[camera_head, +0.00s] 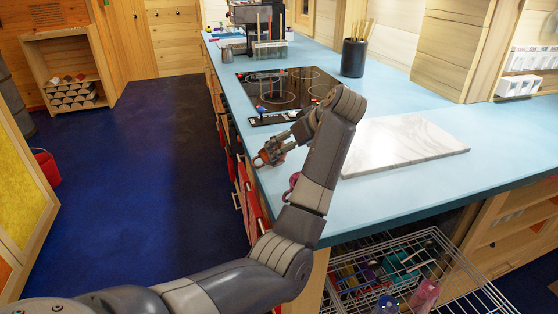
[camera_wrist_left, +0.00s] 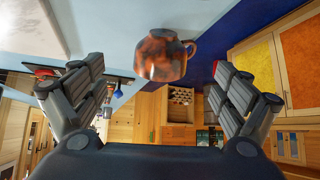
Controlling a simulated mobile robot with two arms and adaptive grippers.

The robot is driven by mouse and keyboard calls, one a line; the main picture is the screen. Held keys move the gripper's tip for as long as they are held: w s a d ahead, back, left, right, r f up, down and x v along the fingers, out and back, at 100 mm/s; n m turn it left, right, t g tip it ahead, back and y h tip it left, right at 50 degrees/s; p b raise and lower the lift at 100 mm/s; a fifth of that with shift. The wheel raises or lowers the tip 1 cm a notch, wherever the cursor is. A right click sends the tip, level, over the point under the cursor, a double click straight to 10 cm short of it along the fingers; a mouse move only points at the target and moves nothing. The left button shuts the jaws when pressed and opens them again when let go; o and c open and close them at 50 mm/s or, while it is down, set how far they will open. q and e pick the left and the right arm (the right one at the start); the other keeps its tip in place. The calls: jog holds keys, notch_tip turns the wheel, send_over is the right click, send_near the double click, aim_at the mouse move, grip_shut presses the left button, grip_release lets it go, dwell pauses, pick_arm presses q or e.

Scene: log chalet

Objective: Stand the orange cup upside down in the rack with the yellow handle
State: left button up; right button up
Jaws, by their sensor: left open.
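The orange cup (camera_wrist_left: 162,56), mottled orange-brown, shows in the left wrist view ahead of my fingers, with its handle to the right. In the head view a small orange part of it (camera_head: 267,157) shows at my left gripper (camera_head: 273,150), over the counter's near-left edge. My left gripper also shows in the left wrist view (camera_wrist_left: 160,95); its fingers are spread wide, one on each side of the cup and apart from it. A wire rack (camera_head: 445,243) holding several colourful items is low at the right; I cannot make out a yellow handle on it.
A pink item (camera_head: 292,184) is partly hidden behind my arm at the counter's edge. A marble board (camera_head: 402,143), a black hob (camera_head: 285,88) and a dark utensil pot (camera_head: 353,58) are on the blue counter (camera_head: 500,175).

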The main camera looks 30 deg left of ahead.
aim_at(262, 153)
pick_arm(q)
jog(key=x, duration=0.3)
jog(key=shift+s+a+f, duration=0.2)
jog(key=shift+a, duration=0.25)
jog(key=p+x, duration=0.1)
jog(key=x, duration=0.5)
jog(key=shift+w+a+f, duration=0.1)
jog(key=shift+w+f, duration=0.05)
jog(key=shift+w, duration=0.1)
jog(key=shift+c, duration=0.6)
jog(key=c, duration=1.1)
jog(key=shift+c, duration=0.2)
